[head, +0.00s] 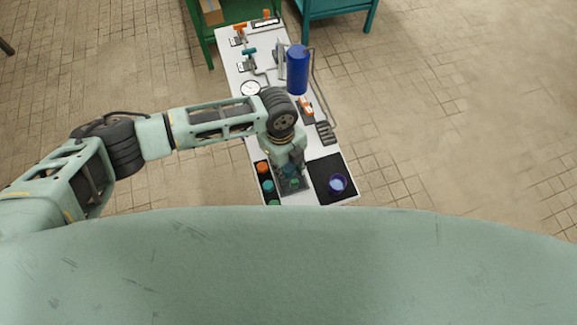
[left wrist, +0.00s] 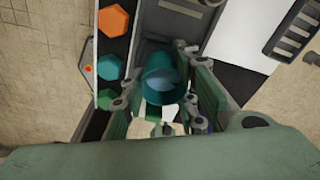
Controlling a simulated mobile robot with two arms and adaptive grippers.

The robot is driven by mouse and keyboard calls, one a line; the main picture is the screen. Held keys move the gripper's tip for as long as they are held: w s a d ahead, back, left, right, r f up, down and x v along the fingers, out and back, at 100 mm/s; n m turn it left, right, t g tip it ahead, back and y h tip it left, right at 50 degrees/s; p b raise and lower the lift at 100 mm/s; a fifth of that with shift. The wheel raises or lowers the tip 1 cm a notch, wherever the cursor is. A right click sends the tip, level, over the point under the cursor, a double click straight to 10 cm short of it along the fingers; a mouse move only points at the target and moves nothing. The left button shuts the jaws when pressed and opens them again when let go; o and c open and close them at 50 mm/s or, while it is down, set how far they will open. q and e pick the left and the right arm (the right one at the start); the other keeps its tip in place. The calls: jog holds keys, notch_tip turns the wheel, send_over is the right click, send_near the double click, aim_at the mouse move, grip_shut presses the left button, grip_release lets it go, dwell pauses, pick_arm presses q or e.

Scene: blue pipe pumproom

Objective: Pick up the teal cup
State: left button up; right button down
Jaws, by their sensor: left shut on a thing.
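The teal cup (left wrist: 160,72) shows in the left wrist view, between the fingers of my left gripper (left wrist: 160,92). The gripper is shut on it, and I look partly into its open top. In the head view my left gripper (head: 290,182) points down over the near end of the white bench, beside the row of coloured pieces; the arm and fingers hide much of the cup there. Whether the cup touches the surface beneath cannot be told. My right gripper is not in view.
A dark tray with orange (left wrist: 113,20), teal (left wrist: 110,67) and green pieces lies left of the gripper. A blue-purple cup (head: 338,184) stands on a black mat (head: 325,165) to the right. A tall blue cylinder (head: 297,70), gauge (head: 250,88) and pipes occupy the white bench farther back.

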pick_arm(q)
jog(key=shift+c, duration=0.9)
